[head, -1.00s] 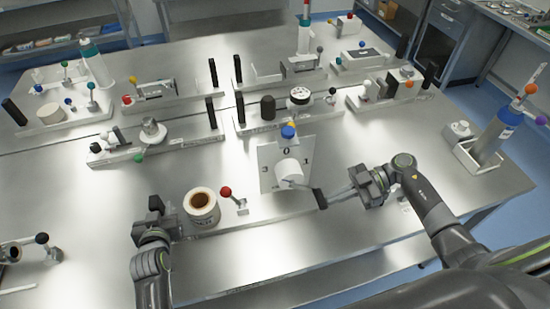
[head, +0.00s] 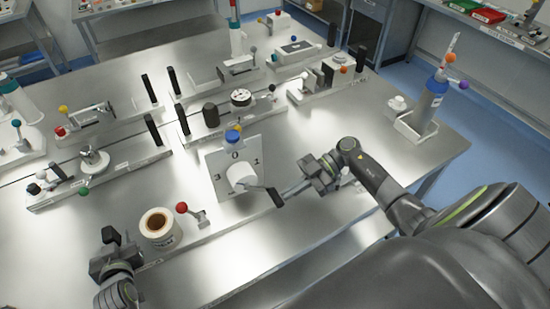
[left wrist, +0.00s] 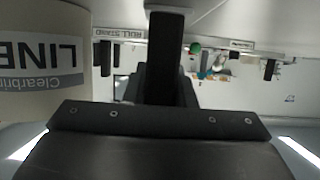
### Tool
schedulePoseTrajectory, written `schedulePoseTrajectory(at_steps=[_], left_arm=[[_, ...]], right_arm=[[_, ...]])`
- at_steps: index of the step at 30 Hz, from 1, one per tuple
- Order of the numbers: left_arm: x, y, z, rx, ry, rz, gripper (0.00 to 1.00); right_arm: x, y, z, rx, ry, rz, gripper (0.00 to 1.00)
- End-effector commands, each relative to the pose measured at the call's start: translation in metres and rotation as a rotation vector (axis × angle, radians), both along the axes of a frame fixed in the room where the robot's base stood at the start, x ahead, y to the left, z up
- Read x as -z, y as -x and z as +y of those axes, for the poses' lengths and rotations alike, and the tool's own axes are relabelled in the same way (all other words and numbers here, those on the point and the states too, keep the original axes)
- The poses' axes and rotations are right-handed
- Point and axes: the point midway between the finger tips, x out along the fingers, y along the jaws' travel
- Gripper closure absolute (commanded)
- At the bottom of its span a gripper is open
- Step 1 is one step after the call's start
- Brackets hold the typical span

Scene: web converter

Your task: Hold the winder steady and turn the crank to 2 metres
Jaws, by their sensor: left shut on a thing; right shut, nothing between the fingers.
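The winder stands near the table's front edge. It has a white roll (head: 160,227), a red-knobbed lever (head: 183,208) and a plate (head: 216,165) marked with numbers around a white hub (head: 241,175). Its crank (head: 258,187) points right and toward me, ending in a black handle (head: 275,197). My right gripper (head: 285,195) is shut and empty, its tips beside this handle; I cannot tell if they touch. My left gripper (head: 110,247) is shut on a black upright grip (head: 110,235), left of the roll. In the left wrist view, the grip (left wrist: 165,60) shows beside the labelled roll (left wrist: 40,60).
Several other stations with black posts and coloured knobs fill the back of the table, such as one with a black cylinder (head: 211,115). A blue bottle (head: 428,105) stands in a holder at the right. The tabletop between it and the winder is mostly bare.

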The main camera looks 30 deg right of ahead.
Motion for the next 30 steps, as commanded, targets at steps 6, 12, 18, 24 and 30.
schedulePoseTrajectory(at_steps=[6, 12, 18, 24, 30], left_arm=[[0.011, 0.005, 0.000, 0.001, -0.001, 0.027, 1.00], [0.011, 0.005, 0.000, 0.001, -0.001, 0.027, 1.00], [0.011, 0.005, 0.000, 0.001, -0.001, 0.027, 1.00], [0.011, 0.005, 0.000, 0.001, -0.001, 0.027, 1.00], [0.011, 0.005, 0.000, 0.002, -0.002, 0.027, 1.00]], right_arm=[[-0.035, 0.002, -0.001, -0.003, 0.003, -0.004, 1.00], [-0.069, 0.003, -0.001, -0.001, 0.003, -0.004, 1.00], [-0.088, 0.004, -0.002, -0.002, 0.002, -0.006, 1.00], [-0.090, 0.003, -0.010, -0.042, 0.031, -0.112, 1.00], [-0.089, 0.003, -0.029, -0.159, 0.101, -0.382, 1.00]])
